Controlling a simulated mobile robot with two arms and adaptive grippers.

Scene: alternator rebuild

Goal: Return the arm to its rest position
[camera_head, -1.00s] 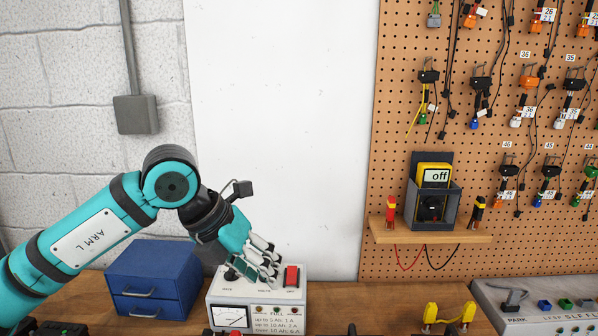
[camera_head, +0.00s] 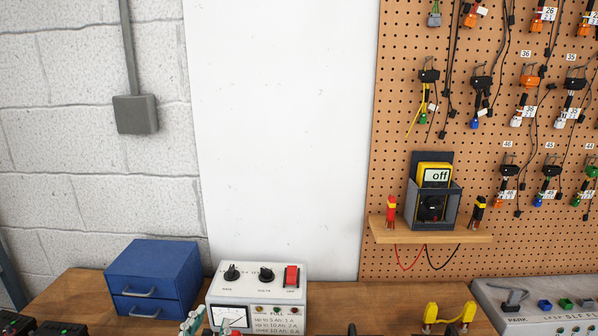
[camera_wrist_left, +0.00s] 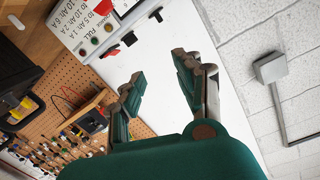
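My left gripper (camera_head: 207,325) shows only by its fingertips at the bottom edge of the head view, in front of the white charger box (camera_head: 248,283). In the left wrist view the gripper (camera_wrist_left: 158,74) is open, its two green-and-grey fingers well apart with nothing between them. The rest of my left arm is out of the head view. The charger has two black knobs, a red switch (camera_head: 291,275) and a meter. It also shows upside down at the top of the wrist view (camera_wrist_left: 85,22). My right gripper is in neither view.
A blue drawer box (camera_head: 155,275) stands left of the charger. A small shelf (camera_head: 430,231) with a yellow meter reading "off" (camera_head: 434,175) is on the pegboard (camera_head: 395,130). A grey panel (camera_head: 540,300) lies at right. The space above the charger is clear.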

